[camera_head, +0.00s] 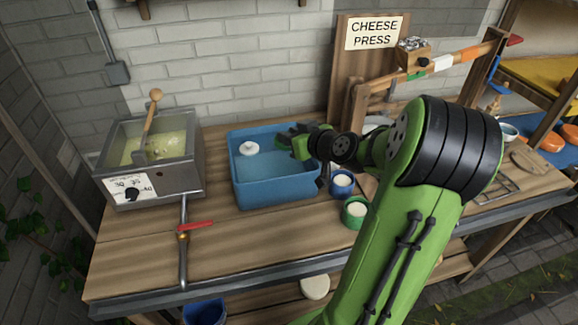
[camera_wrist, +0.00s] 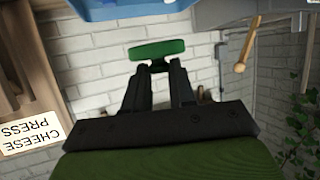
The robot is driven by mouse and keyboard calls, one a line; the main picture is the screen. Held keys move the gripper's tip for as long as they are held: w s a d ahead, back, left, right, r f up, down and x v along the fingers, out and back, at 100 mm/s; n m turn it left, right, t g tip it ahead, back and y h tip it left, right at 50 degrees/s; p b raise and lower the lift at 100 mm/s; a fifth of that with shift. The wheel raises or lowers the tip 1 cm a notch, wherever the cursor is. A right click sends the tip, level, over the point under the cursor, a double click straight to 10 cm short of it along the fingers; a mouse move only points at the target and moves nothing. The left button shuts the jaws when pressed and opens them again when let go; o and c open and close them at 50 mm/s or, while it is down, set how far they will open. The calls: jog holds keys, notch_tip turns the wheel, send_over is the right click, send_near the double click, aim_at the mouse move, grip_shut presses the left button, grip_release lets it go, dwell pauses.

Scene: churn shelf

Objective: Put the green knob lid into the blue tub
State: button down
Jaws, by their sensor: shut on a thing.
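The green knob lid (camera_wrist: 157,48) is held at the tips of my gripper (camera_wrist: 158,68) in the wrist view. The jaws are shut on its knob, and the disc is seen nearly edge-on. The blue tub (camera_head: 272,194) stands on the wooden bench in the head view. My gripper (camera_head: 290,139) reaches in from the right and is over the tub's right part in that view. Its height above the tub is hard to tell. A blue edge of the tub (camera_wrist: 130,9) shows beyond the lid in the wrist view.
A white round piece (camera_head: 249,149) is inside the tub. A metal vat (camera_head: 165,178) with a wooden spoon stands left of it. A blue cup (camera_head: 342,184) and a green cup (camera_head: 355,212) sit to the right. The cheese press (camera_head: 353,65) is behind. The bench front is mostly clear.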

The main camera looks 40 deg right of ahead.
notch_tip(320, 180, down, 8)
jog(key=b, duration=0.1)
jog(key=shift+r+b, duration=0.25)
jog(key=shift+b, duration=0.1)
jog(key=shift+f+b, duration=0.3)
jog(key=shift+b, duration=0.15)
jog(key=shift+f+b, duration=0.3)
jog(key=shift+b, duration=0.1)
jog(key=c, duration=0.9)
grip_release()
jog(key=shift+c, duration=0.2)
jog(key=shift+r, duration=0.15)
